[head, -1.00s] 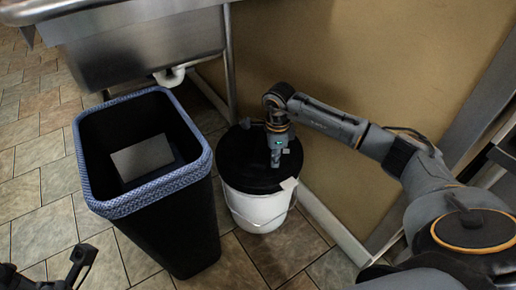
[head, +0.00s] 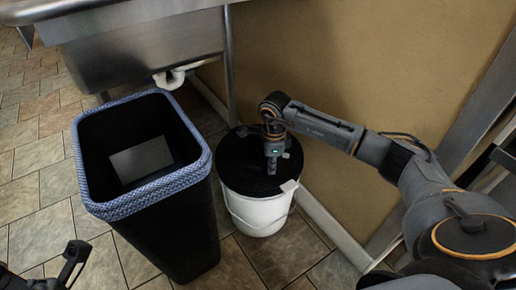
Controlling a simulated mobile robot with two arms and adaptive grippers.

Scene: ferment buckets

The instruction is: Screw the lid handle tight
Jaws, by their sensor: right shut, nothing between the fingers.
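A white bucket (head: 258,214) with a black lid (head: 241,172) stands on the tiled floor against the tan wall. My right gripper (head: 271,172) points straight down over the middle of the lid, shut with nothing between its fingers. The lid handle cannot be made out; the gripper covers the middle of the lid. I cannot tell whether the fingertips touch the lid. My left gripper (head: 74,262) shows only in part at the bottom left corner, away from the bucket; its fingers are too unclear to judge.
A tall black bin (head: 165,235) with a blue patterned rim stands just left of the bucket, with a pale flat piece (head: 142,158) inside. A steel sink (head: 150,48) with a white drain pipe (head: 170,78) is behind. A pale tag (head: 289,186) sits on the lid's right edge.

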